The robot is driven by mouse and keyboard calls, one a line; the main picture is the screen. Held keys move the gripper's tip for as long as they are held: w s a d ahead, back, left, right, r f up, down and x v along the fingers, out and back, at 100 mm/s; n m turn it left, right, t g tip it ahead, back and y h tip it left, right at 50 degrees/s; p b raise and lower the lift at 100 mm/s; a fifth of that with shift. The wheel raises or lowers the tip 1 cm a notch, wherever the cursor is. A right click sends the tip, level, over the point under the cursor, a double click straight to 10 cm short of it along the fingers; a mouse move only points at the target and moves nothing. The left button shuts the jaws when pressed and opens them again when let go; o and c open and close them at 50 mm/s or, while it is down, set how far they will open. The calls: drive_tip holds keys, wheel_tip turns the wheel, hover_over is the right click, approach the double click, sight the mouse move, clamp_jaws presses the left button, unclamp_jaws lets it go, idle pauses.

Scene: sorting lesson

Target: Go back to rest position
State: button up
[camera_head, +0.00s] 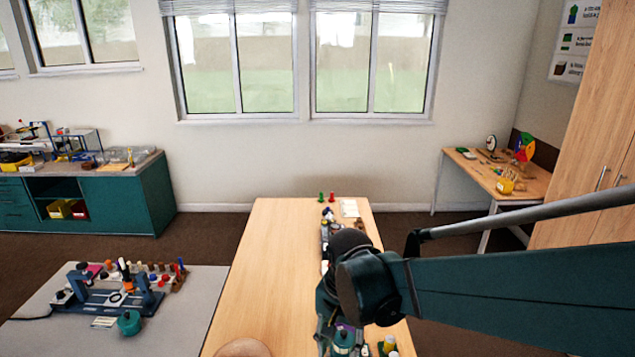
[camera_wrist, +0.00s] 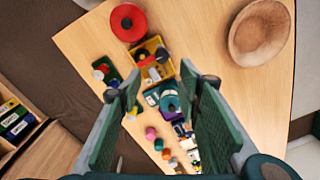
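My gripper (camera_wrist: 160,82) shows in the wrist view with its two green-padded fingers spread apart. It is open, and nothing is held between the fingers. It hangs above a wooden table (camera_head: 265,285), over a group of small objects. In the head view, my dark green arm reaches in from the right over the table's right side. The fingers are mostly hidden there behind the arm's dark rounded joint.
The wrist view shows a red round object (camera_wrist: 128,22), a yellow bin (camera_wrist: 144,47) holding items, a small green tray (camera_wrist: 113,80) and a wooden bowl (camera_wrist: 258,32). A grey table (camera_head: 200,300) stands left. The wooden table's left half is mostly clear.

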drive_tip(key=s+d+r+n+t, duration=0.2)
drive_tip(key=s+d+r+t, duration=0.1)
drive_tip(key=d, duration=0.5)
drive_tip(key=s+d+r+n+t, duration=0.3)
drive_tip(key=s+d+r, duration=0.2)
drive_tip(key=d+r, duration=0.2)
drive_tip(key=shift+d+r+t, duration=0.25)
drive_tip(key=shift+d+t, duration=0.15)
drive_tip(key=shift+d, duration=0.35)
